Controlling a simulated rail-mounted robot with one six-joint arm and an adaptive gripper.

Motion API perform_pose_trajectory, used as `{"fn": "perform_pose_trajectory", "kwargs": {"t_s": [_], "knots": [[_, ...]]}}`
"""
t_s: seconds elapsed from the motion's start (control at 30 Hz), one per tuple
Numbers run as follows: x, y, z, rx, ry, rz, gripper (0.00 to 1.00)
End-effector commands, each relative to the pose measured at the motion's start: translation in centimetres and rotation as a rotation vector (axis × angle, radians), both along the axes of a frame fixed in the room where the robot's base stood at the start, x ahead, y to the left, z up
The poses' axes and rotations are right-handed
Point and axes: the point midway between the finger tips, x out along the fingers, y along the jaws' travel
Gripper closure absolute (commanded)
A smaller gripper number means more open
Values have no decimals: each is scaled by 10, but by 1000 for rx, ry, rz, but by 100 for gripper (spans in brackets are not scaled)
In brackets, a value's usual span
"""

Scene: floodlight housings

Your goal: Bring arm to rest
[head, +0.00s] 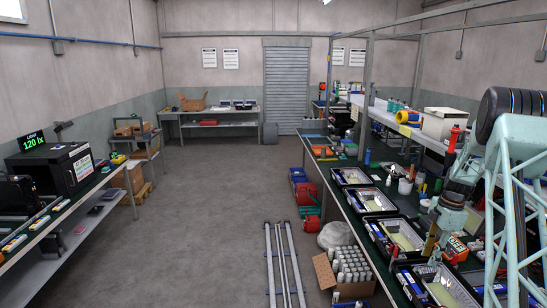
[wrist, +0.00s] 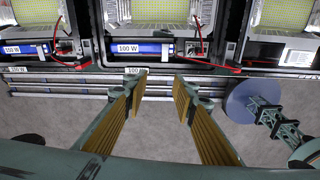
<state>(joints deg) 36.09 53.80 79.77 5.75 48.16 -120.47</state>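My gripper (wrist: 160,88) is open in the wrist view, its two ribbed gold finger pads apart with nothing between them. It hangs in front of the row of black floodlight housings, with the grey rails and the floor below it in that view. In the head view my gripper (head: 433,243) shows small at the right, above the bench and close to the housings; its fingertips are partly hard to make out. One open housing (head: 381,245) stands just left of it. In the wrist view, a housing with a blue "100 W" driver (wrist: 158,63) sits beyond the fingertips.
More open housings (head: 350,186) line the right bench edge (head: 337,197). Red wires (wrist: 197,60) stick out of the housings. A cardboard box of cylinders (head: 322,273) and metal rails (head: 269,265) stand on the floor. The middle aisle (head: 220,215) is clear.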

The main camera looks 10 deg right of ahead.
Motion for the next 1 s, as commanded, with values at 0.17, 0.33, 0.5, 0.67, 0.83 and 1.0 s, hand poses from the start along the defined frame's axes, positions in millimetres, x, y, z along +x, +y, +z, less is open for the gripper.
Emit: {"fn": "perform_pose_trajectory", "kwargs": {"t_s": [0.17, 0.33, 0.5, 0.67, 0.83, 1.0], "knots": [[2, 26, 32, -10, -6, -51, 75], [2, 50, 61, -16, -11, -100, 75], [-1, 74, 88, -23, -17, -152, 75], [-5, 97, 112, -27, -22, -200, 75], [-12, 123, 137, -31, -30, -250, 75], [-20, 148, 161, -35, -37, -301, 75]]}}
